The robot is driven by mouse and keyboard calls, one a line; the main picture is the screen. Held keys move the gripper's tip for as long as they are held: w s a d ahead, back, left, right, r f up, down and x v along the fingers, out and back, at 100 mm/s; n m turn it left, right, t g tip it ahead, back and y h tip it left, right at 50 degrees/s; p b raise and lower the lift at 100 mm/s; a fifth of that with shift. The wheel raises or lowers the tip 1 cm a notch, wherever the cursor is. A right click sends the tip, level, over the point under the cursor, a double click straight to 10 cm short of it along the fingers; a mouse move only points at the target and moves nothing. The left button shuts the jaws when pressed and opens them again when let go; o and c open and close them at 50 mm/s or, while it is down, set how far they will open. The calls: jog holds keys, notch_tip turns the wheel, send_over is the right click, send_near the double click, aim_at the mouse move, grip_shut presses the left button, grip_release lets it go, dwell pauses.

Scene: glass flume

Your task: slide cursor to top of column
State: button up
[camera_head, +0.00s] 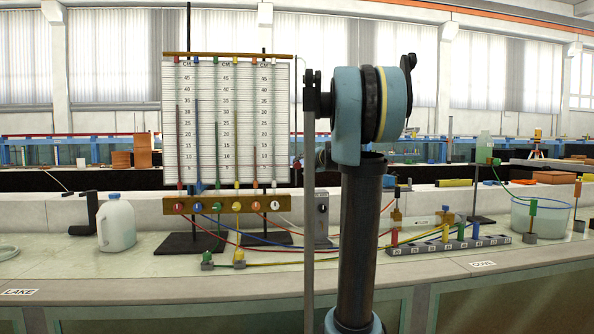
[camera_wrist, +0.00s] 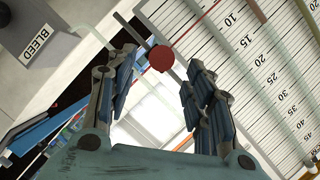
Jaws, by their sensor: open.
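A round red piece (camera_wrist: 161,58), which looks like the cursor, sits at the fingertips of my gripper (camera_wrist: 162,63) in the wrist view. The fingers are open, one on each side of it; I cannot tell whether they touch it. The scaled tube board (camera_wrist: 245,50) lies just beyond, tilted in that view. In the head view the manometer board (camera_head: 226,70) stands upright with several tubes holding coloured columns of different heights. A small reddish piece (camera_head: 297,165) shows low beside its right edge. My gripper is largely hidden behind my arm in the head view.
A grey block labelled BLEED (camera_wrist: 38,38) is close at the upper left of the wrist view. Coloured hoses (camera_head: 262,240) run across the bench to a numbered manifold (camera_head: 448,245). A white jug (camera_head: 117,225) stands left; a clear tub (camera_head: 541,217) stands right.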

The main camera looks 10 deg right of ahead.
aim_at(299, 166)
jog(key=shift+x, duration=3.45)
grip_shut()
notch_tip(299, 166, up, 30)
